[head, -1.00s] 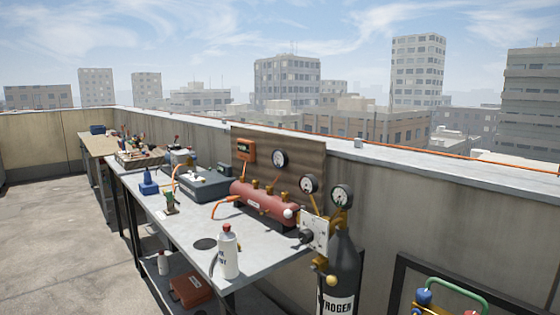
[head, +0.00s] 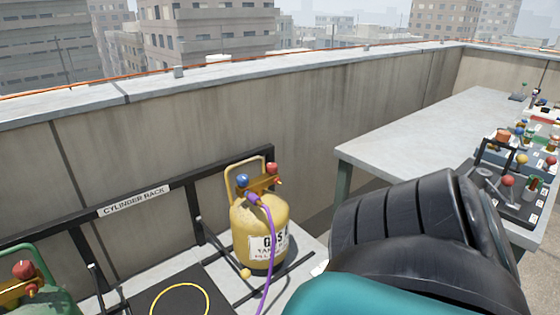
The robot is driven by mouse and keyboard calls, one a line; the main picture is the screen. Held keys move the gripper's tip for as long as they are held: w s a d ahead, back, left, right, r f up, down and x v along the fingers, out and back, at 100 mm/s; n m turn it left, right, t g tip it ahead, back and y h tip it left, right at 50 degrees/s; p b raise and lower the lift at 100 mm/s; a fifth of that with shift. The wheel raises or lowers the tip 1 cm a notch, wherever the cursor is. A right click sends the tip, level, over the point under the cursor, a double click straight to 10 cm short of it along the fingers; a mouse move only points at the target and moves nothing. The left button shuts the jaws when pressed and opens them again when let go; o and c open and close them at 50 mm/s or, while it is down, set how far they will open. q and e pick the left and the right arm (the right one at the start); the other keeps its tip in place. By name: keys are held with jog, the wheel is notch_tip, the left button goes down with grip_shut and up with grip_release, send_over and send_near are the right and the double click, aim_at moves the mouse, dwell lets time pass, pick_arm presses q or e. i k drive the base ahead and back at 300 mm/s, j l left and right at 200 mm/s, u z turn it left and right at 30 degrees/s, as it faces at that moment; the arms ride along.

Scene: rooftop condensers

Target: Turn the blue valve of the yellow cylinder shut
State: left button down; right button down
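The yellow cylinder (head: 247,232) stands upright in the head view, in front of the parapet wall at the rack's right end. Its blue valve (head: 242,181) sits on top at the left, beside a red valve (head: 272,169). A purple hose (head: 266,222) runs from the fitting down the cylinder's front. I cannot tell whether the blue valve is open or shut. A dark, ribbed part of my own arm fills the lower right, apart from the cylinder. Neither gripper shows.
A black cylinder rack (head: 135,198) runs along the wall. A green cylinder (head: 40,290) with a red knob is at lower left. A black mat (head: 150,303) with a yellow ring lies between them. A grey table (head: 410,135) with several fittings stands at right.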

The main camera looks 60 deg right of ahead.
aim_at(243, 180)
jog(key=z, duration=1.9)
jog(key=i+l, duration=0.45)
jog(key=l, duration=0.25)
jog(key=i+l+u, duration=0.1)
jog(key=u, duration=0.35)
jog(key=l+u, duration=0.2)
jog(key=u, duration=0.25)
